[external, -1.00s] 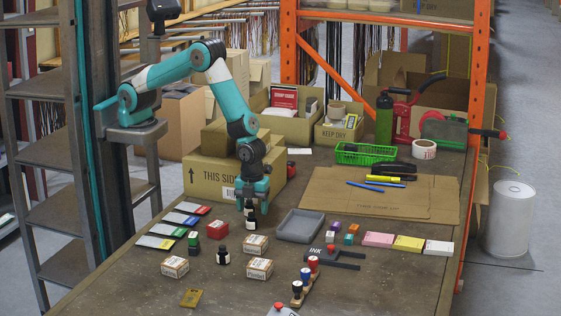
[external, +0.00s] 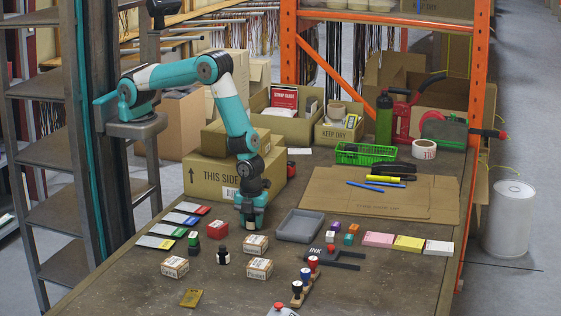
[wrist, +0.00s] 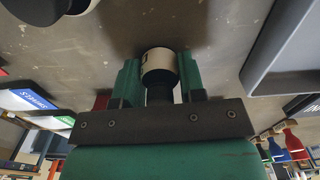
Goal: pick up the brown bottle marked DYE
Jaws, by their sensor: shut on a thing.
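My gripper (external: 249,222) points down over the table, left of the grey tray. In the wrist view its two green fingers (wrist: 159,72) are shut on a small dark bottle with a pale label (wrist: 158,62). The bottle's neck faces the palm. In the external view my fingers hide most of this bottle, and I cannot read its label. I cannot tell whether its base touches the table. A second small dark bottle (external: 223,255) stands upright nearer the front left, apart from my gripper.
The grey tray (external: 300,226) lies just right of my gripper. Small labelled boxes (external: 256,244), a red box (external: 218,229) and stamps (external: 312,265) stand around in front. A large carton (external: 215,178) is close behind. Flat cardboard (external: 400,196) covers the right side.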

